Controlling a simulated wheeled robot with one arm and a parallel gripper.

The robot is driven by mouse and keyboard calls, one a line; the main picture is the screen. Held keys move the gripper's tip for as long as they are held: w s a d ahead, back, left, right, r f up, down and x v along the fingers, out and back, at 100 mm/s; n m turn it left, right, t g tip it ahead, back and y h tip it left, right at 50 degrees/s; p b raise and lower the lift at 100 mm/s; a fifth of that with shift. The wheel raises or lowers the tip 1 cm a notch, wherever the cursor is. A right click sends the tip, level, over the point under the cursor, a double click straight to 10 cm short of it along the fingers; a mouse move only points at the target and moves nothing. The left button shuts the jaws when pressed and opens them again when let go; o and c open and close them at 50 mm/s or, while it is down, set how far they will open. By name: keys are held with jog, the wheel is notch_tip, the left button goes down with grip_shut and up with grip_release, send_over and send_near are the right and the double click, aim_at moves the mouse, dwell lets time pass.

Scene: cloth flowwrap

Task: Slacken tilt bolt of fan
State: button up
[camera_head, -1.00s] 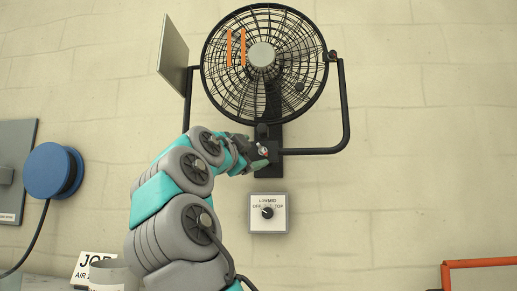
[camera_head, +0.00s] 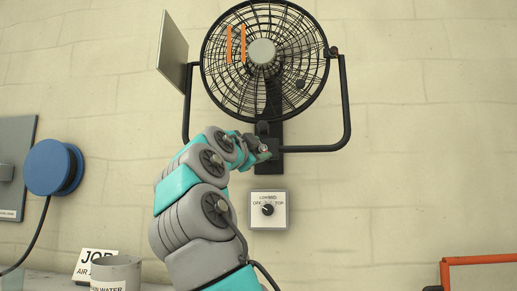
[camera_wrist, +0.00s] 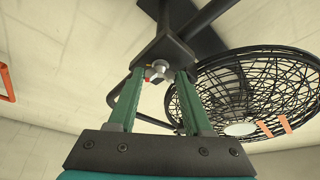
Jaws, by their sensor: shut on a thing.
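The black caged fan (camera_head: 262,53) hangs on the wall in a U-shaped yoke (camera_head: 347,105); it also shows in the wrist view (camera_wrist: 245,95). A small silver bolt head, the tilt bolt (camera_wrist: 158,67), sits on the dark block at the yoke's base, with a bit of red beside it. My gripper (camera_wrist: 158,76) has its two green fingers on either side of the bolt head and is shut on it. In the head view my gripper (camera_head: 262,150) is at the same block, and the bolt is mostly hidden there.
A white switch box (camera_head: 280,220) with a black dial is just below the bracket. A flat grey panel (camera_head: 174,50) stands left of the fan. A blue reel (camera_head: 45,168) is at the left, a grey cup (camera_head: 115,270) at lower left.

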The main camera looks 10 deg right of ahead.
grip_shut()
